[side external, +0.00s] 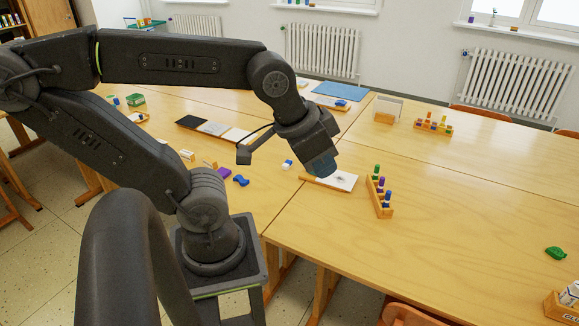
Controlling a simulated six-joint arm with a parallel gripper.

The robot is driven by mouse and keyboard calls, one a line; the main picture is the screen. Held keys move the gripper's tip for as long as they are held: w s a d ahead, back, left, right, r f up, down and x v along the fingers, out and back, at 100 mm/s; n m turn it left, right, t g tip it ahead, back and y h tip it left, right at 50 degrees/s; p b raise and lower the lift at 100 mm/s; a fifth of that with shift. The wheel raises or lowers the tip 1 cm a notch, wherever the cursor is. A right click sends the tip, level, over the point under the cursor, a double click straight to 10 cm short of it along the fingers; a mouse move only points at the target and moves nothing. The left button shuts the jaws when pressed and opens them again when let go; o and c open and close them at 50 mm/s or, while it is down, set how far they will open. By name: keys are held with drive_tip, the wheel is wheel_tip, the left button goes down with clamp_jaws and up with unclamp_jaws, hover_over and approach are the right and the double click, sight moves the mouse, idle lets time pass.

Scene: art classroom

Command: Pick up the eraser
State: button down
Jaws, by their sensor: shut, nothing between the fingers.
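My gripper (321,166) points down at the left end of a white sheet or board (343,181) on the table. Its bluish fingers are shut with nothing seen between them. I cannot tell for sure which item is the eraser. A small white and blue piece (287,164) lies just left of my gripper, apart from it. A purple block (223,172) and a blue dumbbell-shaped piece (241,180) lie further left. A small white and orange piece (187,155) lies near my arm. The spot right under my fingers is partly hidden.
A wooden rack with coloured pegs (380,198) stands close to the right of the sheet. Another peg rack (433,126) and a holder (388,110) stand farther back. A green item (555,253) lies at right. The table's right front is mostly clear.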

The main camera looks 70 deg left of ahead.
drive_tip(key=c, duration=1.8)
unclamp_jaws()
drive_tip(key=o, duration=1)
drive_tip(key=shift+c, duration=0.2)
